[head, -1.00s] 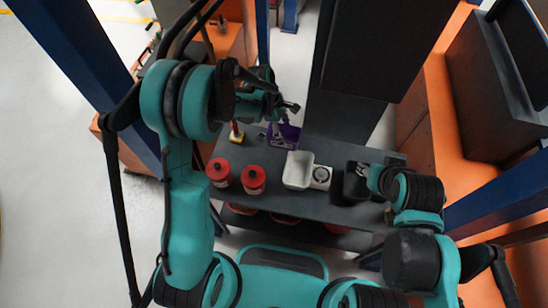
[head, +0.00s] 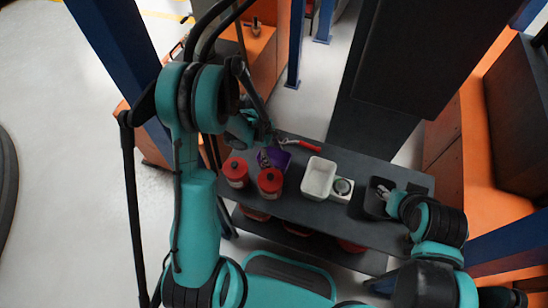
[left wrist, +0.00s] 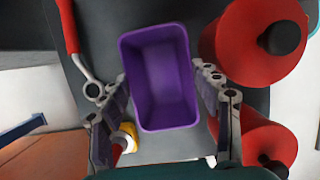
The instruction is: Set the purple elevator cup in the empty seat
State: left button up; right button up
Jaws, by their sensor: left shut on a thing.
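The purple elevator cup (head: 281,159) is on the dark shelf top, behind the red canisters and partly hidden by my left arm. In the left wrist view the cup (left wrist: 162,75) shows its open top. My left gripper (left wrist: 160,88) is shut on the cup, with one finger along each side. In the head view my left gripper (head: 266,154) is partly hidden by its own arm. My right gripper (head: 384,191) is over a black bin (head: 376,205); its fingers are too small to judge. I cannot make out the empty seat.
Two red canisters (head: 236,172) (head: 270,182) stand close in front of the cup. A red-handled tool (head: 302,146) lies behind it. A white tray (head: 318,178) and a white block with a round top (head: 342,188) stand to the right. A dark column (head: 372,118) rises behind the shelf.

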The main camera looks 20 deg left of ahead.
pick_arm(q)
jog(key=shift+f, duration=0.3)
jog(key=shift+f, duration=0.2)
jog(key=o, duration=1.6)
jog(key=shift+r, duration=0.1)
